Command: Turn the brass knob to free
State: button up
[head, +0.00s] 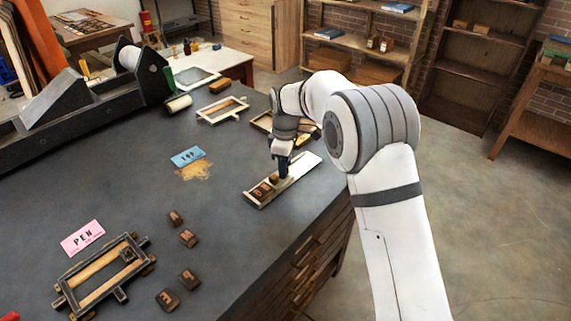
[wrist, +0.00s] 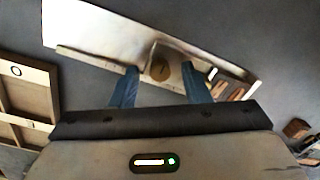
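A pale composing stick (head: 306,164) lies on the dark bench top near its right edge, and it spans the upper part of the wrist view (wrist: 105,30). A round brass knob (wrist: 160,70) sits on a cross piece of the stick. In the head view, the knob (head: 274,178) shows small beside my fingers. My gripper (wrist: 160,85) is open, with one blue finger on each side of the knob and a gap to both. In the head view, my gripper (head: 284,170) points down over the stick. Brown type blocks (head: 261,191) sit in the stick's near end.
Several loose letter blocks (head: 188,237) and a wooden frame (head: 104,275) by a pink PEN card (head: 82,238) lie at the front left. A blue TOP card (head: 187,156) lies mid-bench. A wooden frame (head: 222,108) lies farther back. A press (head: 75,105) stands at the left.

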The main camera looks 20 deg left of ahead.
notch_tip(320, 180, up, 8)
jog(key=shift+w+f+b, duration=0.1)
jog(key=shift+b, duration=0.25)
dwell(0.6)
jog(key=s+d+r+m+t, duration=0.1)
jog(key=s+d+r+m, duration=0.2)
jog(key=d, duration=0.5)
jog(key=s+d+r+m, duration=0.3)
jog(key=d, duration=0.4)
jog(key=s+d+r+m+t, duration=0.1)
jog(key=s+d+r+m, duration=0.2)
jog(key=d, duration=0.5)
jog(key=s+d+f+m, duration=0.2)
jog(key=s+d+m, duration=0.2)
jog(key=s, duration=0.5)
jog(key=s+d+f+m+t, duration=0.1)
jog(key=s+d+f+m, duration=0.1)
jog(key=s+d+m, duration=0.3)
jog(key=s+d, duration=0.4)
jog(key=shift+s+d+f+m, duration=0.2)
jog(key=shift+s+f+m, duration=0.1)
jog(key=shift+s+f, duration=0.1)
